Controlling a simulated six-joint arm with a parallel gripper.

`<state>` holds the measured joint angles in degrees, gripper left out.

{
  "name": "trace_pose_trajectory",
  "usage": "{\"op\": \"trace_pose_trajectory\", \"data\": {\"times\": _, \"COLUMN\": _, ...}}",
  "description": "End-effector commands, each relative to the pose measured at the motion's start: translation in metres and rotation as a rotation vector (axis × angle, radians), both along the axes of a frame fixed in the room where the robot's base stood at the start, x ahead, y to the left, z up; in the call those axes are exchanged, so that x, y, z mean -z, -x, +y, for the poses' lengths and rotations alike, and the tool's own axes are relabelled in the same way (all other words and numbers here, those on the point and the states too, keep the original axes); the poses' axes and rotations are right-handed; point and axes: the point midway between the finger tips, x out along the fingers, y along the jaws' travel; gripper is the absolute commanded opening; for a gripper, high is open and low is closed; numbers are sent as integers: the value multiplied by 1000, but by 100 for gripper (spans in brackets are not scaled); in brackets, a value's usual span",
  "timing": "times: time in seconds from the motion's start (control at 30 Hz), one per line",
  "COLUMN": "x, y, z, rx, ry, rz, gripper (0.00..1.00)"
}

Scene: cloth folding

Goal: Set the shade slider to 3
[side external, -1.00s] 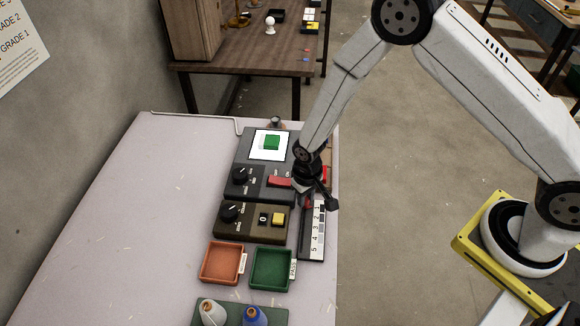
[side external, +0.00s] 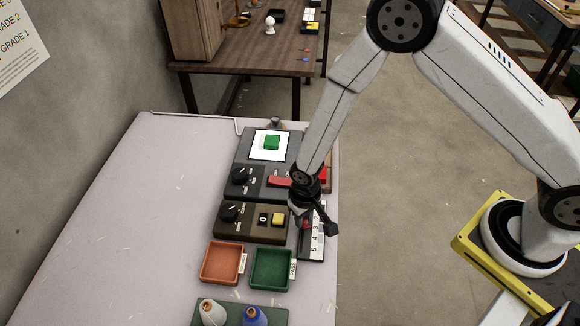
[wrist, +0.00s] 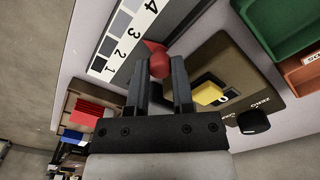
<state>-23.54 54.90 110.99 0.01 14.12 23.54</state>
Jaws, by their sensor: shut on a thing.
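The shade slider is a dark strip with a white number scale (side external: 317,245) at the right edge of the bench. In the wrist view the scale (wrist: 125,42) shows 1 to 4. My gripper (wrist: 161,72) is shut on the slider's red knob (wrist: 160,66), one finger on each side. The knob's red pointer (wrist: 153,47) lies about level with the 3; the exact alignment is hard to tell. In the side view the knob (side external: 304,224) shows beside the scale, partly hidden by my gripper (side external: 306,216).
A brown box with a black dial (side external: 230,213) and yellow button (side external: 279,219) stands just left of the slider. Behind it is a grey panel with a screen (side external: 270,145) and red switch (side external: 280,181). Orange (side external: 222,263) and green (side external: 272,268) trays lie nearer the camera.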

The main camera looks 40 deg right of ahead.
Motion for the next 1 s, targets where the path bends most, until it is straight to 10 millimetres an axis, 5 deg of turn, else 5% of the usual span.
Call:
{"op": "trace_pose_trajectory", "data": {"times": 0.1, "x": 0, "y": 0, "z": 0, "rx": 0, "ry": 0, "rz": -1, "gripper": 0}}
{"op": "trace_pose_trajectory", "data": {"times": 0.13, "x": 1, "y": 0, "z": 0, "rx": 0, "ry": 0, "rz": -1, "gripper": 35}}
{"op": "trace_pose_trajectory", "data": {"times": 0.23, "x": 0, "y": 0, "z": 0, "rx": 0, "ry": 0, "rz": -1, "gripper": 65}}
{"op": "trace_pose_trajectory", "data": {"times": 0.67, "x": -2, "y": -1, "z": 0, "rx": 0, "ry": 0, "rz": -1, "gripper": 65}}
{"op": "trace_pose_trajectory", "data": {"times": 1.0, "x": -26, "y": -1, "z": 0, "rx": 0, "ry": -1, "rz": -3, "gripper": 65}}
